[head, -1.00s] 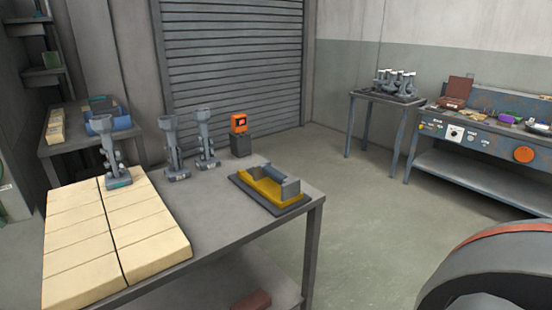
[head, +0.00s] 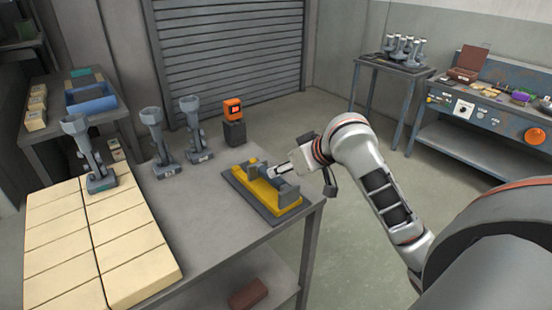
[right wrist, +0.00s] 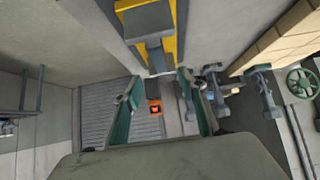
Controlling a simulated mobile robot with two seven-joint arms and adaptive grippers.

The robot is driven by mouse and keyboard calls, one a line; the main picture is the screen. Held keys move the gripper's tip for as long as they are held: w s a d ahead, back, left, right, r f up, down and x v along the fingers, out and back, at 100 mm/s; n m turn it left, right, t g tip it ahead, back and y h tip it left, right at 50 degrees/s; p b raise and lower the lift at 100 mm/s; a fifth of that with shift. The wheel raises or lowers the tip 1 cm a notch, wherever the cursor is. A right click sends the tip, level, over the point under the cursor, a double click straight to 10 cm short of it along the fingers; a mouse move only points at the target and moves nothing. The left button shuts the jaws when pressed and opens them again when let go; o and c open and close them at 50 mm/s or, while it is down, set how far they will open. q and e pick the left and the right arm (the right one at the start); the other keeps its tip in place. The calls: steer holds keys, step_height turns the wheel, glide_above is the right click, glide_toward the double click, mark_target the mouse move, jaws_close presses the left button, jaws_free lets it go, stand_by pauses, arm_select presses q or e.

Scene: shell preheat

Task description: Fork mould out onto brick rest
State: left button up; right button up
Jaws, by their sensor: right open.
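A grey tool, which looks like the fork (head: 287,188), lies in a yellow cradle (head: 262,195) on a dark base at the table's right end. My right gripper (head: 277,172) is at the cradle, open. In the right wrist view, the grey tool (right wrist: 150,22) lies just beyond the open fingers (right wrist: 157,82); I cannot tell whether they touch it. One grey funnel-topped mould (head: 88,150) stands upright on the cream brick rest (head: 130,245). Two similar moulds (head: 155,135) (head: 193,128) stand on the bare table behind it. My left gripper is not in view.
An orange-faced device (head: 232,110) on a dark block stands at the table's back edge. The table's middle (head: 200,220) is clear. A side bench with a blue tray (head: 90,98) is at the left. A stand of grey pieces (head: 405,48) and a control bench (head: 480,110) are at the right.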

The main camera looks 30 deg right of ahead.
mark_target(278, 180)
steer(key=shift+s, duration=0.15)
steer(key=shift+x, duration=0.85)
steer(key=shift+w+f, duration=0.25)
steer(key=shift+f, duration=0.05)
steer(key=shift+x, duration=2.6)
steer(key=shift+w+f, duration=0.4)
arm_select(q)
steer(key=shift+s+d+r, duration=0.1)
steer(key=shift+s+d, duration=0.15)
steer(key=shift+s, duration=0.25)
arm_select(e)
steer(key=shift+w+f, duration=0.35)
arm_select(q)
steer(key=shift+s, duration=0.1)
